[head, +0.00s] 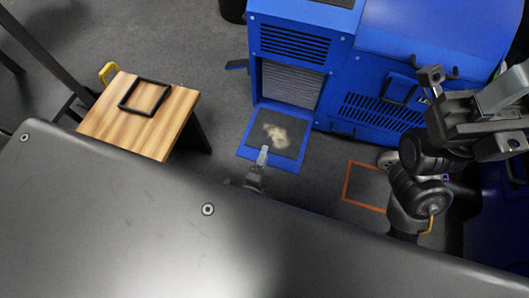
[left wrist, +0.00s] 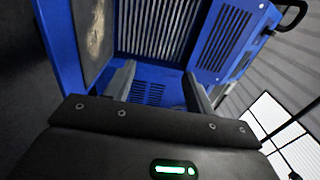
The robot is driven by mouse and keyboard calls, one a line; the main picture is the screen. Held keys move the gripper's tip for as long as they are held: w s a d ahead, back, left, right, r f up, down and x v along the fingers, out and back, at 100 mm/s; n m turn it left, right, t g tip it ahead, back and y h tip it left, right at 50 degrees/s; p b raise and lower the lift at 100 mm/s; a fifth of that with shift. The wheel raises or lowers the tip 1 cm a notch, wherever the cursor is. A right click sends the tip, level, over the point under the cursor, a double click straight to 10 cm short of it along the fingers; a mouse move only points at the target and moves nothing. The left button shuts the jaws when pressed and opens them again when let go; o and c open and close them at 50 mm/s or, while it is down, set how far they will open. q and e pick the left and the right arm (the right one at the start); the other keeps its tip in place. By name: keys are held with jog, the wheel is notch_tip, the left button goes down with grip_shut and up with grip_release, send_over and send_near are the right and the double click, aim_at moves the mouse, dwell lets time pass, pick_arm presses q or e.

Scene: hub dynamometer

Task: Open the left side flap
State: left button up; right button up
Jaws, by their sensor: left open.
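The blue flap (head: 248,146) on the blue machine (head: 420,35) stands swung out from the opening. Its dark inner face with a beige smear (head: 276,132) shows, and the grey ribbed filter (head: 292,84) behind it is exposed. In the left wrist view the flap's smeared face (left wrist: 95,30) is at upper left and the ribbed filter (left wrist: 160,25) at the top. My left gripper (head: 263,155) is at the flap's outer edge in the head view; contact cannot be told. Its fingers (left wrist: 158,72) are apart with nothing between them. My right arm (head: 420,180) shows at right; its jaws are unclear.
A wooden-topped table (head: 130,135) with a black frame (head: 147,97) on it stands at left. An orange outline (head: 346,183) marks the floor right of the flap. Black handles (head: 342,129) project from the machine. Grey floor (head: 215,70) is clear between table and machine.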

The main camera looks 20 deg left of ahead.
pick_arm(q)
jog(key=s+p, duration=0.1)
jog(key=s, duration=0.6)
jog(key=shift+s, duration=0.35)
dwell(1.3)
